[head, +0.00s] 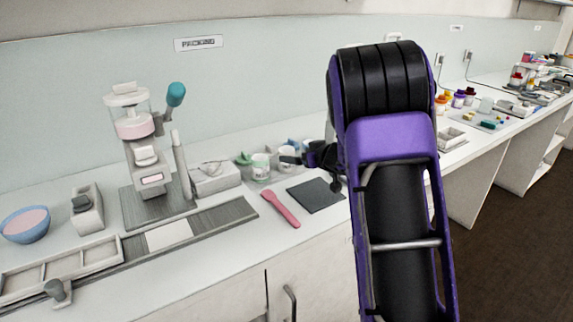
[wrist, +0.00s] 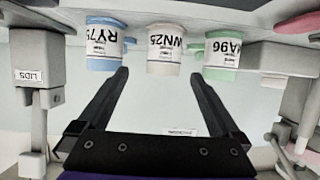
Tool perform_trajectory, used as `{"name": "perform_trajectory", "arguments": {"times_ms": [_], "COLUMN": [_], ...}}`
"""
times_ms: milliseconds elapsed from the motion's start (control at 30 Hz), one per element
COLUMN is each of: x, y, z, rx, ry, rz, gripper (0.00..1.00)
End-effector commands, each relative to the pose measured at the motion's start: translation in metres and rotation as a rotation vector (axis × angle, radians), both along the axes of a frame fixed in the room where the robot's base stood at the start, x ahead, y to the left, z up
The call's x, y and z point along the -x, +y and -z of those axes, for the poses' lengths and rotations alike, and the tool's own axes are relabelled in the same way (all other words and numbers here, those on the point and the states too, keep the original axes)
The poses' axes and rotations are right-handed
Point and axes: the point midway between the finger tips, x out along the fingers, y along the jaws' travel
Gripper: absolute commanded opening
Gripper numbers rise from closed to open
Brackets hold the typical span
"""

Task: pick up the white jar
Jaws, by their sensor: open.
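The white jar (wrist: 163,52) stands in the middle of a row of three in the wrist view, its label upside down in the picture. A blue jar (wrist: 103,46) is to its left and a green jar (wrist: 221,54) to its right. My gripper (wrist: 160,76) is open, its two dark fingers apart and empty, with the white jar lined up between their tips. I cannot tell how far ahead it is. In the head view my gripper (head: 285,160) is beside a small cluster of jars (head: 261,167) on the counter, their labels too small to read.
A grey box marked LIDS (wrist: 28,62) is at the left of the wrist view. In the head view, a dark mat (head: 316,195) and pink spatula (head: 281,208) lie in front of the jars. A press (head: 145,150) stands to the left. My arm hides counter at the right.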

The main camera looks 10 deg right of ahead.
Motion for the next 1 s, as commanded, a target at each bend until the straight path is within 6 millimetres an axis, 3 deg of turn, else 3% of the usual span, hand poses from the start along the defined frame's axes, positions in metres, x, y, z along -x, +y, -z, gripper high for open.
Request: {"name": "perform_trajectory", "arguments": {"times_ms": [133,367,700,1000], "x": [-0.023,-0.037,-0.074,-0.079], "y": [0.010,0.016,0.038,0.039], "z": [0.012,0.016,0.028,0.028], "rx": [0.002,0.000,0.002,0.001], "ry": [0.000,0.000,-0.001,-0.002], "rz": [-0.002,0.001,0.001,0.001], "gripper": [1.00,1.00,1.00,1.00]}}
